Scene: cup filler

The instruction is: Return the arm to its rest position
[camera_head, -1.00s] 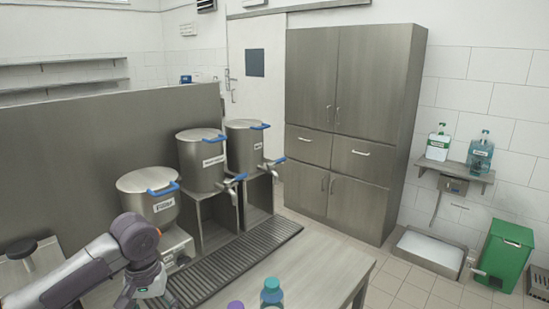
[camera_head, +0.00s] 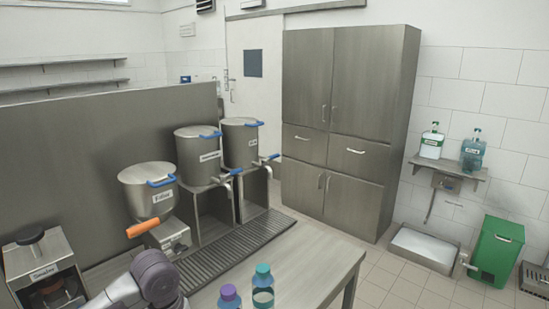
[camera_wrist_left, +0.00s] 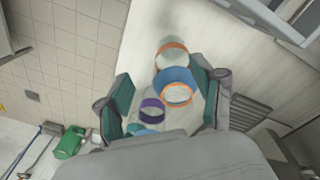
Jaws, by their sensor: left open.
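My left arm (camera_head: 150,278) comes in low at the left of the head view, over the counter. Its fingers are out of the head view. In the left wrist view my left gripper (camera_wrist_left: 162,76) is open. Several round cup-like things with coloured rims show between or beyond its fingers: an orange-rimmed one (camera_wrist_left: 172,52), a blue one (camera_wrist_left: 177,82) and a purple-rimmed one (camera_wrist_left: 152,108). I cannot tell their distance from the fingers, but none looks clamped. My right gripper is not in view.
A purple-topped bottle (camera_head: 229,297) and a teal-topped bottle (camera_head: 263,285) stand at the counter's front. Several steel pots, one of them at front (camera_head: 147,195), stand behind a drip grate (camera_head: 235,246). An orange handle (camera_head: 152,228) juts out. The table's right part (camera_head: 318,265) is clear.

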